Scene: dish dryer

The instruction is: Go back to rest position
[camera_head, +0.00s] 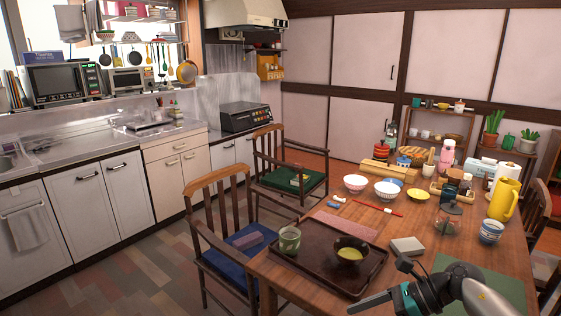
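My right arm comes in at the bottom right, over the near edge of the wooden dining table (290,268). Its gripper (380,298) points left, just in front of the dark tray (318,259). I see nothing held in it, but its fingers are partly cut off by the picture edge, so I cannot tell how far apart they are. My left gripper is out of the picture. The tray carries a green cup (289,240) and a bowl with yellow-green contents (350,251).
A grey box (407,246) and a green mat (478,283) lie close to my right arm. A glass jar (448,219), a patterned cup (491,232) and a yellow jug (504,199) stand beyond. Chairs (228,232) flank the table's left side. The floor by the counter is clear.

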